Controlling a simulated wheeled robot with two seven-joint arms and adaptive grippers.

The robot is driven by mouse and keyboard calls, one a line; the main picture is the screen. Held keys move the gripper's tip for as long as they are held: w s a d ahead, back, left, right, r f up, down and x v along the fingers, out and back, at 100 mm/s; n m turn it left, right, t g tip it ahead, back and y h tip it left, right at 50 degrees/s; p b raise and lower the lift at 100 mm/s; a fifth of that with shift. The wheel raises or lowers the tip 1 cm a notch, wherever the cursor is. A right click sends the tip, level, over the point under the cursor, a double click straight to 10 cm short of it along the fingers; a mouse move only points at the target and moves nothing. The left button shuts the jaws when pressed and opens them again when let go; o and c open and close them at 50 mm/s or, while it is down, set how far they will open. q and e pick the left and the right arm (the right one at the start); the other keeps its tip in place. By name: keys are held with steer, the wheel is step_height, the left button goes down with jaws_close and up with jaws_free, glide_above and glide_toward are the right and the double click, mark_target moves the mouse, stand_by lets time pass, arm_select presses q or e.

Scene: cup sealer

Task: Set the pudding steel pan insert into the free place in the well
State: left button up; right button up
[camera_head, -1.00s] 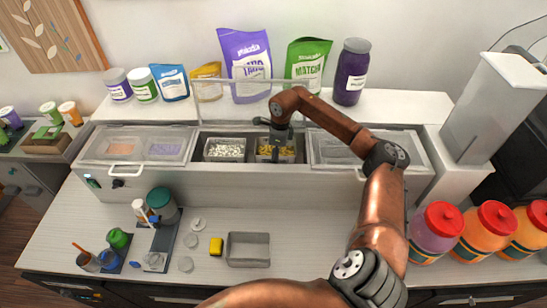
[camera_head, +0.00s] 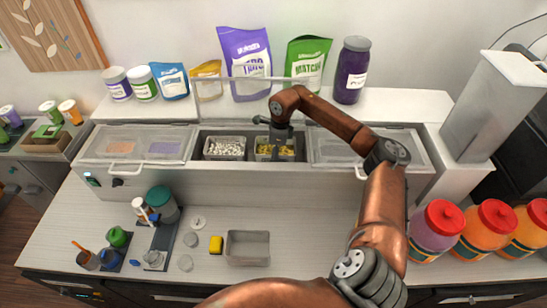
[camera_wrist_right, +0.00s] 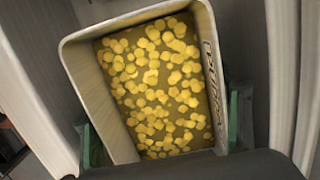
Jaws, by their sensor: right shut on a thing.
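The pudding steel pan insert (camera_head: 264,155), filled with yellow round pieces, is at the right part of the open well (camera_head: 235,133). My right gripper (camera_head: 278,143) is shut on it from above. In the right wrist view the pan (camera_wrist_right: 205,75) fills the middle, with green fingertips of the gripper (camera_wrist_right: 160,135) at its two sides. The pan looks turned in that view; I cannot tell whether it rests fully on the well's bottom. Another steel pan with white pieces (camera_head: 225,147) sits in the well to its left. My left gripper is out of view.
Clear lids cover the compartments left (camera_head: 140,147) and right (camera_head: 335,150) of the open well. A clear raised panel (camera_head: 248,79) stands behind it, in front of several bags. An empty steel pan (camera_head: 248,248) lies on the counter in front, near several small items.

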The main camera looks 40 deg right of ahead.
steer(key=o, duration=1.6)
steer(key=shift+c, duration=0.2)
steer(key=o, duration=0.4)
steer(key=shift+f, duration=0.1)
steer(key=r, duration=0.8)
steer(key=s+d+r, duration=0.1)
steer(key=r, duration=0.3)
steer(key=shift+r, duration=0.1)
